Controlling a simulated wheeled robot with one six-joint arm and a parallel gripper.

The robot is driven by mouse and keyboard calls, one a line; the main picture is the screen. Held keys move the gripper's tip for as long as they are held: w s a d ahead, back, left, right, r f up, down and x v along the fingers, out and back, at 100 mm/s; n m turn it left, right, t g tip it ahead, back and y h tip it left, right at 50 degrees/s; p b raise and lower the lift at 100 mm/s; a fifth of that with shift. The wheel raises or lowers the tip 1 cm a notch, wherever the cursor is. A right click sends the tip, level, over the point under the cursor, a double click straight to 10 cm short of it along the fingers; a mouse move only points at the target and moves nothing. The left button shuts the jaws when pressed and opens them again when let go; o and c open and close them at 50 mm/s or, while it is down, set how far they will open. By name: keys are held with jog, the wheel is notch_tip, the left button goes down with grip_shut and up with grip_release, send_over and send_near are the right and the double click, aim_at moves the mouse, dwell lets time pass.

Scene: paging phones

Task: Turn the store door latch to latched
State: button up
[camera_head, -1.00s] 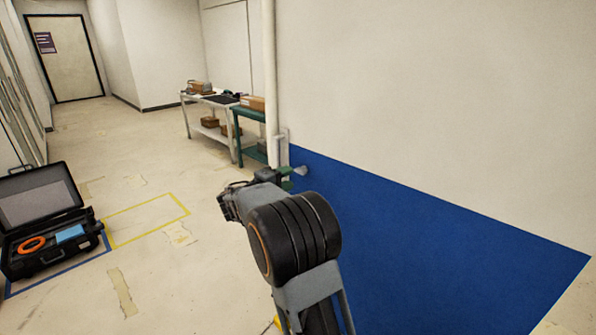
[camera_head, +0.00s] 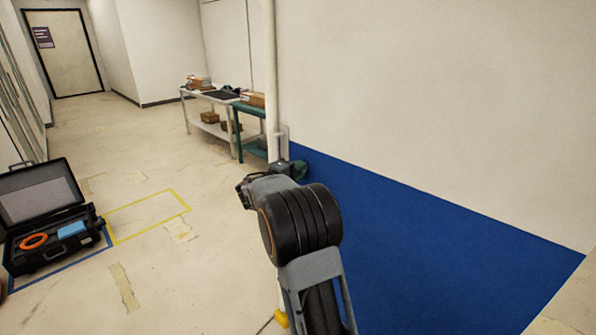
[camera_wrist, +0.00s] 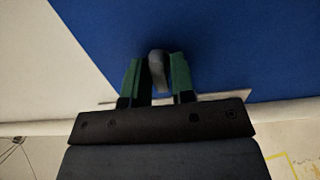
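The latch shows in the wrist view as a short grey rounded lever (camera_wrist: 157,68) standing out from the blue part of the wall. My gripper (camera_wrist: 160,80) has its two green fingers on either side of the lever, which sits near the fingertips. The fingers look open, with the lever close to the right finger; firm contact cannot be made out. In the head view my gripper (camera_head: 295,168) is at the wall beside the white pipe, and the lever is hidden behind it. Whether the latch is turned cannot be told.
A white vertical pipe (camera_head: 270,80) runs up the wall beside the latch. A white table (camera_head: 203,110) and a green table (camera_head: 250,108) with boxes stand beyond. An open black case (camera_head: 50,225) lies at left. The floor between is clear.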

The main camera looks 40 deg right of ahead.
grip_shut()
jog(key=n+p, duration=0.6)
jog(key=n, duration=1.1)
jog(key=shift+n+p, duration=0.4)
dwell(0.5)
jog(key=shift+o, duration=1.8)
grip_release()
